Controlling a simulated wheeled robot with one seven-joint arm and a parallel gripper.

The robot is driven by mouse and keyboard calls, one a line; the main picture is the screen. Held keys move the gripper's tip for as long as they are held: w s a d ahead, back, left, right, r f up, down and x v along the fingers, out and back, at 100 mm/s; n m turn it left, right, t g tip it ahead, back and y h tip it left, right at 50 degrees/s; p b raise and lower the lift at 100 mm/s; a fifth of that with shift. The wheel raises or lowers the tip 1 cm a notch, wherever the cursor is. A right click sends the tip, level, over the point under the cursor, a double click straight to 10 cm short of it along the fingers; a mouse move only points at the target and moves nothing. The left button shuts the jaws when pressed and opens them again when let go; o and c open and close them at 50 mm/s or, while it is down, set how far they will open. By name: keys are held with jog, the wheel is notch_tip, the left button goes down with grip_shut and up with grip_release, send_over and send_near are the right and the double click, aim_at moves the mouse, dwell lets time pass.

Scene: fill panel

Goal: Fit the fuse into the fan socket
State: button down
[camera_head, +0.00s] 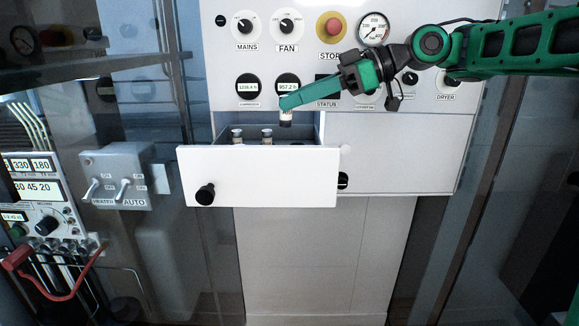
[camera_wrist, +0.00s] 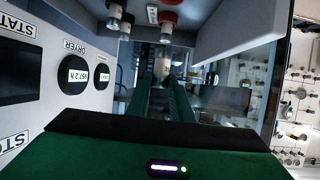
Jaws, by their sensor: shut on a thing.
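My gripper (camera_head: 283,101) reaches in from the right with its green fingers shut on a pale fuse (camera_head: 285,118). The fuse hangs below the fingertips, just above the opening of the pulled-out left drawer (camera_head: 260,180). In the wrist view the held fuse (camera_wrist: 162,66) shows between the fingers. Two other fuses stand upright in the drawer, one at left (camera_head: 237,134) and one nearer the held fuse (camera_head: 267,135).
The white panel (camera_head: 400,80) behind carries dials, a FAN knob (camera_head: 286,25) and a red stop button (camera_head: 330,27). The right drawer (camera_head: 400,155) is shut. A grey switch box (camera_head: 118,175) and a meter unit (camera_head: 30,200) stand at left. Space before the drawer is clear.

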notch_tip(320, 180, down, 6)
jog(key=shift+w+r, duration=0.1)
jog(key=shift+w, duration=0.05)
jog(key=shift+f, duration=2.1)
jog(key=c, duration=1.6)
grip_release()
jog(key=shift+o, duration=0.2)
jog(key=v, duration=1.2)
